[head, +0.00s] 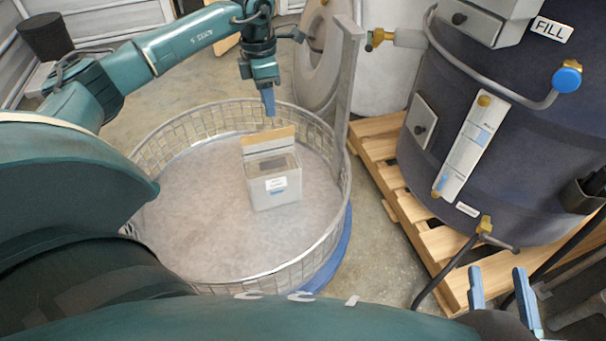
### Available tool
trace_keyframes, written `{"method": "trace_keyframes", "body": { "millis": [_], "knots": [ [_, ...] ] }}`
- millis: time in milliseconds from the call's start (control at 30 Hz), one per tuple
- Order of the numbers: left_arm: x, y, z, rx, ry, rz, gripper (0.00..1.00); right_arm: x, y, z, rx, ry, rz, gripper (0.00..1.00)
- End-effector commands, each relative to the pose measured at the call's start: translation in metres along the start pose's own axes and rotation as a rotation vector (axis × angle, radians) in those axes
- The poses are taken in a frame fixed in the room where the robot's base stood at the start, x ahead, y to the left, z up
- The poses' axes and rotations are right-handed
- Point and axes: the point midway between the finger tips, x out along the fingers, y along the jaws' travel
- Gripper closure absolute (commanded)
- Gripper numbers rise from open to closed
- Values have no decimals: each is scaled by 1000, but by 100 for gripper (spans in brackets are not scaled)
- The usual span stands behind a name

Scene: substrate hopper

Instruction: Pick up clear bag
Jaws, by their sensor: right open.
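I cannot make out a clear bag for certain. A small grey-white box (276,190) with a label stands in the round wire basket (345,190). Its tan lid flap (270,139) is raised at the back, and its top shows a dark grey opening whose contents I cannot tell. My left gripper (269,108) points down just behind and above the raised flap. Its blue fingers overlap in this view, so I cannot tell whether they are apart. My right gripper (499,292) is at the bottom right, its two blue fingers apart with nothing between them.
A large dark tank (510,140) marked FILL, with a pipe handle and blue knob, stands on a wooden pallet (378,150) at right. A grey post (348,80) rises by the basket's right rim. The basket floor left of the box is clear.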

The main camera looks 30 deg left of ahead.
Motion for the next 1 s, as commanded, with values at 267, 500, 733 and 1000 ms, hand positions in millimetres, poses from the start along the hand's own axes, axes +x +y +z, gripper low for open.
{"method": "trace_keyframes", "body": {
  "millis": [267,500,733,1000],
  "knots": [
    [25,14,-16,-19,48,37,62,0,-3,3,22,32,-7,59],
    [66,15,-16,-18,45,36,62,1,-5,3,63,52,-16,59],
    [82,16,-16,-17,42,36,62,2,-6,5,79,62,-21,59],
    [121,18,-16,-18,43,35,62,12,2,-17,1,220,-33,59]
  ]
}}
